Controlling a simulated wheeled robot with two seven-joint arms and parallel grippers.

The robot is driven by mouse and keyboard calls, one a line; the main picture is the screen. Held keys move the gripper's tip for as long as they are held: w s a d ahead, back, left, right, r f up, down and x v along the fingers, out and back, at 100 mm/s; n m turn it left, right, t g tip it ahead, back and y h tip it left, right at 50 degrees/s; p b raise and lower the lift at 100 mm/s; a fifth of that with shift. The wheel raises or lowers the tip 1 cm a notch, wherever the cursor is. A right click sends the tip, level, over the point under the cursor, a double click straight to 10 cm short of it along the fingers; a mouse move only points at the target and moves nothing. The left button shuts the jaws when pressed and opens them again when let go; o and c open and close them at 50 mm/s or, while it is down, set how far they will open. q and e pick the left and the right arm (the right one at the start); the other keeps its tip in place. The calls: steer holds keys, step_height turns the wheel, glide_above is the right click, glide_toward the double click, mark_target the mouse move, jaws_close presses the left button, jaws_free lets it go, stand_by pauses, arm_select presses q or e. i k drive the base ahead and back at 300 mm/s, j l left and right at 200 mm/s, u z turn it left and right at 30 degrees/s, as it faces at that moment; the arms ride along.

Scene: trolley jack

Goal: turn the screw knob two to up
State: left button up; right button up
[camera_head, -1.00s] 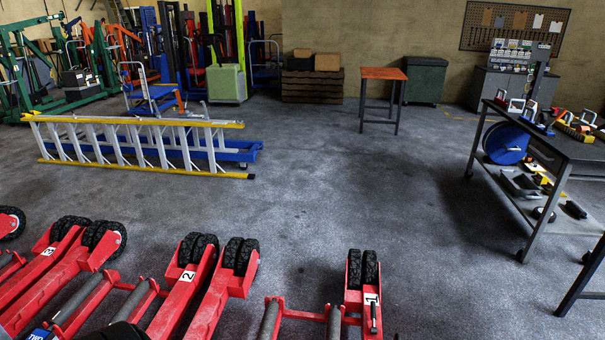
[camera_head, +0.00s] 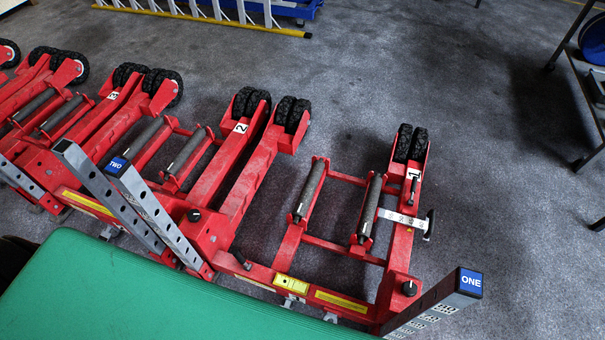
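The red trolley jack numbered 2 (camera_head: 232,160) lies in the middle left of the head view, with paired black wheels at its far end. Its upright post carries a blue TWO label (camera_head: 117,165). A small black knob (camera_head: 193,215) sits on its red body beside the slotted post. Neither of my grippers shows in the view.
A green flat surface (camera_head: 150,295) fills the lower left, close to the jacks. A jack numbered 3 (camera_head: 105,115) stands further left. Slotted metal posts rise between the jacks. Bare grey floor (camera_head: 510,190) lies to the right. A ladder (camera_head: 240,15) lies at the top.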

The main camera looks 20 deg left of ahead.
mark_target(194, 216)
steer(key=u, duration=1.6)
steer(key=j+z, duration=0.1)
steer(key=z, duration=0.95)
steer(key=j+z, duration=0.35)
steer(key=k+j+z, duration=0.1)
steer(key=j+z, duration=0.2)
steer(key=j, duration=0.15)
steer(key=k+j+z, duration=0.15)
steer(key=j+z, duration=0.2)
steer(key=k+j+z, duration=0.15)
steer(key=j+z, duration=0.15)
steer(key=k+j+z, duration=0.2)
steer(key=j+z, duration=0.15)
